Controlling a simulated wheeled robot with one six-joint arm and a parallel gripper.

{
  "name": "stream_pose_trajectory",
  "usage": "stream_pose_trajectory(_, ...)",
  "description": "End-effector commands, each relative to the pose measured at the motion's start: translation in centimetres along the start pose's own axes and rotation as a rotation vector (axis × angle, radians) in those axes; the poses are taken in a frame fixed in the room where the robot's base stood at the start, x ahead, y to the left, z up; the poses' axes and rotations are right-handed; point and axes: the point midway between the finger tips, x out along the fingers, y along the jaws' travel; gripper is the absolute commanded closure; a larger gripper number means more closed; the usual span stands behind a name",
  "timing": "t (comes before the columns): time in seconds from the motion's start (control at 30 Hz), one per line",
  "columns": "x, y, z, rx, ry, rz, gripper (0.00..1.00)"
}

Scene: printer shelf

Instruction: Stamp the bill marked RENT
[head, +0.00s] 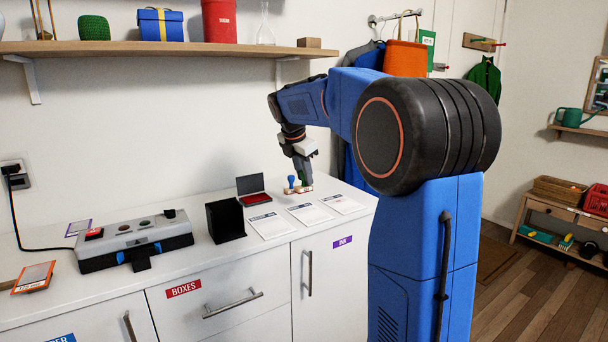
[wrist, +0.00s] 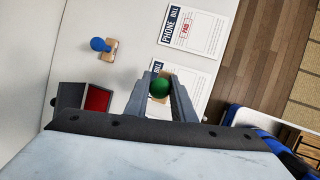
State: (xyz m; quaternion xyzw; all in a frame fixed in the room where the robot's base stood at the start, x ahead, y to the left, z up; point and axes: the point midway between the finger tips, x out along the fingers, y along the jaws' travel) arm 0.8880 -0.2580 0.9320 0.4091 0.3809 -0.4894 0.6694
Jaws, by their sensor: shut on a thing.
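My gripper (head: 304,176) is shut on the green-knobbed stamp, whose green ball (wrist: 160,88) sits between the two fingers in the wrist view. Its wooden base shows behind the ball. Whether it touches the counter is unclear. The blue-handled stamp (wrist: 101,45) stands apart on the counter, also seen in the head view (head: 291,183). The open ink pad (head: 254,198) shows red in the wrist view (wrist: 97,99). Three bills lie in a row: left (head: 270,226), middle (head: 310,214), right (head: 342,203). One bill (wrist: 195,30) reads PHONE BILL with a red mark. I cannot read RENT anywhere.
A black holder (head: 225,221) stands left of the bills. A grey device (head: 134,240) with a cord stands further left, near an orange-framed card (head: 34,277). A loaded wooden shelf (head: 160,47) hangs above. The counter's front edge lies just before the bills.

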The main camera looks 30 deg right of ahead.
Motion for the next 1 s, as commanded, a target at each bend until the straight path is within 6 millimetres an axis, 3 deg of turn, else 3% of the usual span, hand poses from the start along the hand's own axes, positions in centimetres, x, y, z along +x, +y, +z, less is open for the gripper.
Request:
stream_pose_trajectory(0.7, 4.7, -0.9, -1.9, -0.001, 0.0, -0.001, 0.92)
stream_pose_trajectory(1.0, 5.5, -1.0, -2.2, -0.001, -0.001, 0.001, 0.92)
